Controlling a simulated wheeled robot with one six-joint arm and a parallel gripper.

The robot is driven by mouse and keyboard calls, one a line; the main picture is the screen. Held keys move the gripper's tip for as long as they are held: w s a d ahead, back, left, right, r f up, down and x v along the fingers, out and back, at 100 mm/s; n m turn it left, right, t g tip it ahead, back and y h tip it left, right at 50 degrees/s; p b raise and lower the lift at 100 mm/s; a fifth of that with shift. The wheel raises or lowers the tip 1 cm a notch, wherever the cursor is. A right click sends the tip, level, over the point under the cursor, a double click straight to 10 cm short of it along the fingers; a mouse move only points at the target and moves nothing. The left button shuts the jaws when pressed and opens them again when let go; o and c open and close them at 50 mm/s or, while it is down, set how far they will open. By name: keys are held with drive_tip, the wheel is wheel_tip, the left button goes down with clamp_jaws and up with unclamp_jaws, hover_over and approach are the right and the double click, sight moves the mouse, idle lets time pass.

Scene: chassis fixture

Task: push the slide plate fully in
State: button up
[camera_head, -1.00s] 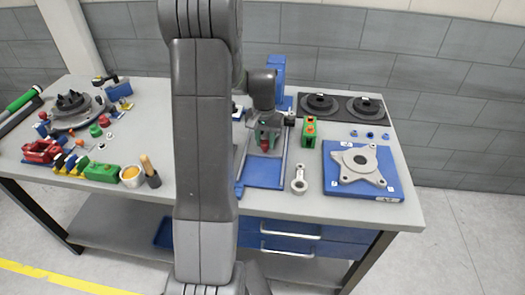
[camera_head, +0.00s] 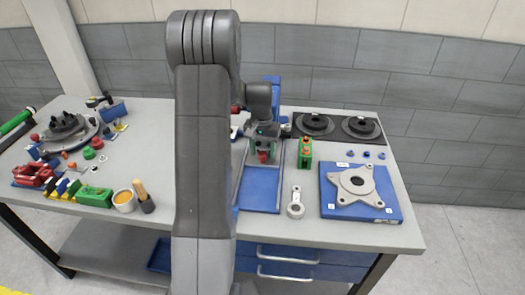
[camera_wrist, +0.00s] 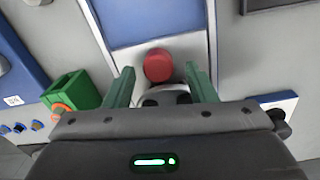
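A blue plate (camera_head: 259,188) lies between pale rails in the fixture at the table's middle, and I take it to be the slide plate. It also shows at the top of the wrist view (camera_wrist: 150,18). A red knob (camera_wrist: 158,65) stands at the fixture; in the head view it shows just under my gripper (camera_head: 264,148). In the wrist view my gripper (camera_wrist: 160,84) is open, its two green fingers apart on either side of the knob, with gaps. Whether a finger touches the plate cannot be told. My gripper hides the fixture's back part.
A green block (camera_head: 305,152) stands close right of the fixture. A grey link (camera_head: 296,203) lies to its front right, and a blue board (camera_head: 335,206) with a grey flange is further right. Dark discs (camera_head: 314,124) sit behind. My arm hides the table left of the fixture.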

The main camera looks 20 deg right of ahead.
drive_tip(key=shift+s, duration=0.1)
wheel_tip(320, 180, up, 14)
drive_tip(key=b, duration=0.1)
drive_tip(key=shift+a, duration=0.25)
drive_tip(key=shift+f, duration=0.15)
idle(0.5)
wheel_tip(320, 180, down, 14)
drive_tip(key=shift+d+r+p, duration=0.1)
drive_tip(key=shift+d+p, duration=0.05)
drive_tip(key=shift+p, duration=0.35)
drive_tip(key=shift+s, duration=0.15)
